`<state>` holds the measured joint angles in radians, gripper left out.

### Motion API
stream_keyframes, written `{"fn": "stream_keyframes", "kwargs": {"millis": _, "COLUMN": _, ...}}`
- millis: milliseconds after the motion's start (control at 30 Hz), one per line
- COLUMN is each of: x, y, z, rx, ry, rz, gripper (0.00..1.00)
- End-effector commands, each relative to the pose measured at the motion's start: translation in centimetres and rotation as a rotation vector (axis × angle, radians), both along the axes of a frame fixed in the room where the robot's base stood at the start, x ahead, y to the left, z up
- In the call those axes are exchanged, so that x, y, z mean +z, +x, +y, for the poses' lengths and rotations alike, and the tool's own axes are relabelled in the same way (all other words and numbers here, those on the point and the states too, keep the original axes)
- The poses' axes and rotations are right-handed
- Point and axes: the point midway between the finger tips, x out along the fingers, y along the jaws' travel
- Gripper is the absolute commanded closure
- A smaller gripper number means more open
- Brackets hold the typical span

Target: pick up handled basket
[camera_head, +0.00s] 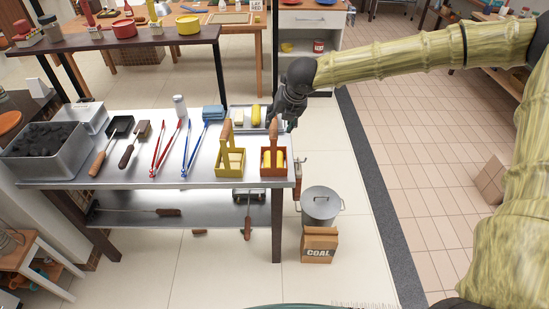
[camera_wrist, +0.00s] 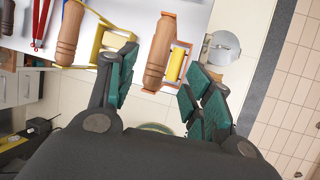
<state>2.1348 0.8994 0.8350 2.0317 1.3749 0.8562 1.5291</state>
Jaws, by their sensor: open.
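Two handled baskets stand side by side near the right end of the metal table. The orange-red basket (camera_head: 274,172) has an upright wooden handle and yellow contents; the yellow basket (camera_head: 229,168) is left of it. My gripper (camera_head: 291,121) is above and behind the orange-red basket in the head view. In the wrist view my gripper (camera_wrist: 161,70) is open and empty. The orange-red basket's wooden handle (camera_wrist: 160,52) appears between its green-padded fingers, apparently without contact. The yellow basket's handle (camera_wrist: 69,36) lies left of the fingers.
The metal table (camera_head: 135,174) also holds blue tongs (camera_head: 200,143), red tongs (camera_head: 164,148), a coal bin (camera_head: 45,150) and a tray (camera_head: 243,117) behind the baskets. A grey pot (camera_head: 321,205) and a coal bag (camera_head: 318,245) stand on the floor right of the table.

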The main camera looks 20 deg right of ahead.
Motion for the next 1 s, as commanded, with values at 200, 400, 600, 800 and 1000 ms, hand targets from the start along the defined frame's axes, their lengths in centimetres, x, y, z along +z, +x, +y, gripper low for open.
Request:
{"fn": "stream_keyframes", "kwargs": {"millis": 200, "x": -1.8, "y": 1.0, "z": 0.3, "rx": 0.000, "ry": 0.000, "rz": 0.000, "gripper": 0.49}}
{"fn": "stream_keyframes", "kwargs": {"millis": 400, "x": -2.4, "y": 1.3, "z": 0.4, "rx": 0.002, "ry": -0.001, "rz": -0.001, "gripper": 0.49}}
{"fn": "stream_keyframes", "kwargs": {"millis": 600, "x": -3.5, "y": 1.9, "z": 0.6, "rx": 0.003, "ry": -0.001, "rz": 0.001, "gripper": 0.49}}
{"fn": "stream_keyframes", "kwargs": {"millis": 800, "x": -5.2, "y": 2.8, "z": 0.8, "rx": 0.001, "ry": -0.002, "rz": 0.000, "gripper": 0.49}}
{"fn": "stream_keyframes", "kwargs": {"millis": 1000, "x": -6.5, "y": 3.4, "z": 1.0, "rx": 0.003, "ry": -0.001, "rz": 0.000, "gripper": 0.49}}
